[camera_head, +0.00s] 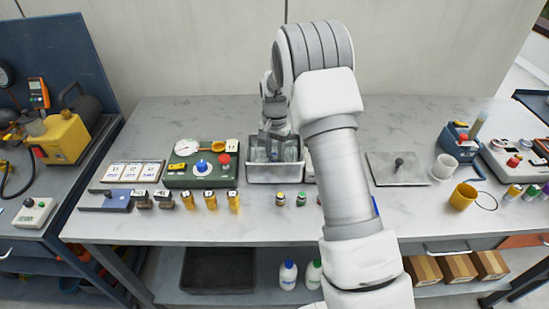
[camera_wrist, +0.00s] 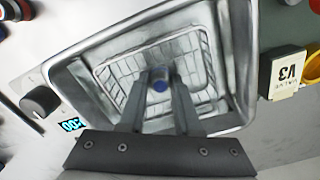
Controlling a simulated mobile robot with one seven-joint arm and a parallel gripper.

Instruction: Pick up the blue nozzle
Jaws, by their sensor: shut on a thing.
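My gripper (camera_wrist: 160,90) points down into a metal basin (camera_wrist: 235,60) and is shut on the blue nozzle (camera_wrist: 160,84). Only a small round blue end of the nozzle shows between the fingertips; the rest is hidden. A wire basket (camera_wrist: 112,72) lies inside the basin below the fingers. In the head view my gripper (camera_head: 272,138) is over the basin (camera_head: 272,180) on the grey workbench, and the nozzle cannot be made out there.
A green panel (camera_head: 201,180) with a gauge and coloured knobs stands left of the basin. Several small yellow and dark parts line the bench front. A flat plate (camera_head: 385,176) with a black knob lies to the right, near a white cup (camera_head: 443,167) and a yellow cup (camera_head: 463,196).

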